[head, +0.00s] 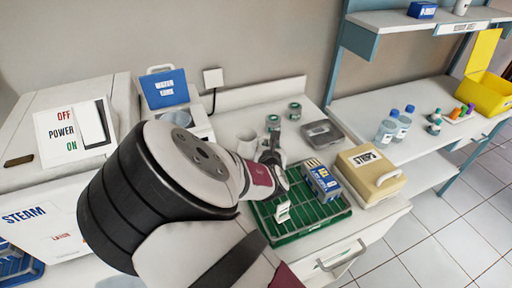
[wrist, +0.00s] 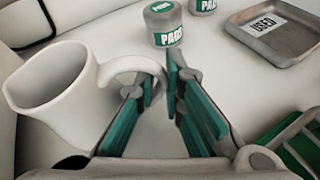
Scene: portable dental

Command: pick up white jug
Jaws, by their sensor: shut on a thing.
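The white jug (wrist: 55,95) stands upright at the left of the wrist view, its handle (wrist: 135,63) toward my gripper (wrist: 165,82). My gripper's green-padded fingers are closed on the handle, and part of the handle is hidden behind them. In the head view the jug (head: 246,144) is on the white counter, just left of my gripper (head: 271,150), partly hidden by my arm. I cannot tell whether its base touches the counter.
Green-labelled jars (wrist: 163,24) and a grey tray marked USED (wrist: 272,30) are behind. A green rack (head: 300,212), a blue box (head: 321,181) and a beige case (head: 370,176) stand to the right. A water unit (head: 170,95) is at the left.

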